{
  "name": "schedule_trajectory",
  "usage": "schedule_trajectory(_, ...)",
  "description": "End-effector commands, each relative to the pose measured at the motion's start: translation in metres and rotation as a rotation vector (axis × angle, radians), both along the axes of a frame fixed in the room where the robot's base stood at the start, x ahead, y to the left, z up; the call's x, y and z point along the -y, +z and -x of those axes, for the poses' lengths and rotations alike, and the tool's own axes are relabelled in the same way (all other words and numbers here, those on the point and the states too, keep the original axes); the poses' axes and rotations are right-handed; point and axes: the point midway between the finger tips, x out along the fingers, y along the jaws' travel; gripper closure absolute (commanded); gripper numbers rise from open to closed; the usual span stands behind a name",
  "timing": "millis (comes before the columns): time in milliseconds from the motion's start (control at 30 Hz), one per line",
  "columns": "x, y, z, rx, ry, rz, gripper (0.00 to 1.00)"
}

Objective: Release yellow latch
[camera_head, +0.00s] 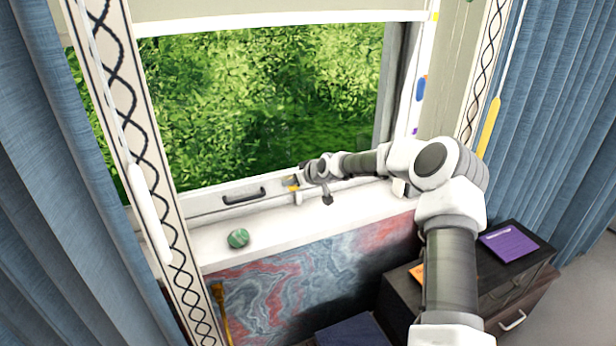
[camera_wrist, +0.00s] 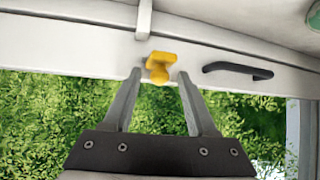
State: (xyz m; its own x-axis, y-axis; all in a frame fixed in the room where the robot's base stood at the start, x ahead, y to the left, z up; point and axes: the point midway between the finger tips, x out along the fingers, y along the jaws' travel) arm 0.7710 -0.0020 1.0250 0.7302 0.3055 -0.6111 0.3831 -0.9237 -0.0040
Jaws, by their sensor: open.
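The yellow latch (camera_wrist: 160,64) sits on the white lower window rail, beside a white upright strip. In the head view it is a small yellow patch (camera_head: 293,188) at the tip of my arm. My gripper (camera_wrist: 158,78) is open, with one fingertip on each side of the latch's lower end in the wrist view. A gap shows between the latch and both fingers; the depth between them is hard to tell. In the head view my gripper (camera_head: 292,181) is small and reaches to the rail from the right.
A black handle (camera_wrist: 238,71) is on the rail beside the latch; it also shows in the head view (camera_head: 245,195). A green striped ball (camera_head: 238,238) lies on the sill. A white cord pull (camera_head: 149,212) hangs left, a yellow one (camera_head: 489,127) right. Drawers with a purple notebook (camera_head: 510,245) stand right.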

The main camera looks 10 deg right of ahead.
Motion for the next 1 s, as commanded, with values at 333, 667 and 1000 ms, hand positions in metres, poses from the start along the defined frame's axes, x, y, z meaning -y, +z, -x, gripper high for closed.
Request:
schedule_trajectory(333, 0.022, 0.041, 0.05, 0.001, -0.002, 0.002, 0.42)
schedule_trajectory(667, 0.041, 0.08, 0.097, 0.0, 0.0, 0.002, 0.42)
schedule_trajectory(1000, 0.048, 0.098, 0.119, -0.003, 0.002, -0.001, 0.42)
